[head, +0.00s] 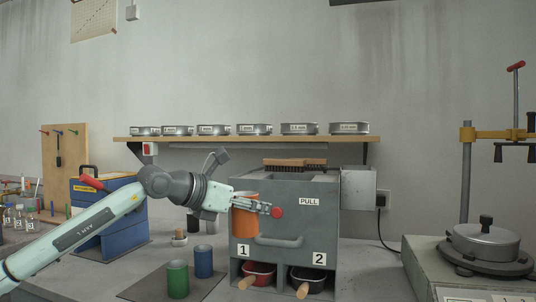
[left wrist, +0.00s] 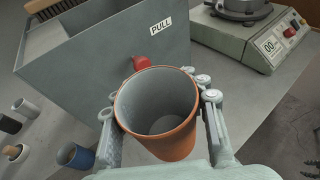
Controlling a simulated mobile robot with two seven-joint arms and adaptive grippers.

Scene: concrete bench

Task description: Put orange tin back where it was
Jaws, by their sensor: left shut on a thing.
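The orange tin (head: 244,223) is in front of the grey box marked PULL (head: 320,225). My left gripper (head: 262,207) is shut on it. In the left wrist view the tin (left wrist: 158,143) is upright, open-topped and looks empty, with a finger of the gripper (left wrist: 157,105) on either side. The tin is held above the bench, and part of it is hidden behind the fingers in the head view. A green tin (head: 177,279) and a blue tin (head: 203,262) stand on a dark mat (head: 143,287). My right gripper is not in view.
A red knob (head: 277,212) sits close beyond the tin, on the grey box. Two scoops with wooden handles (head: 302,291) lie in its lower openings. The mat has bare room left of the green tin.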

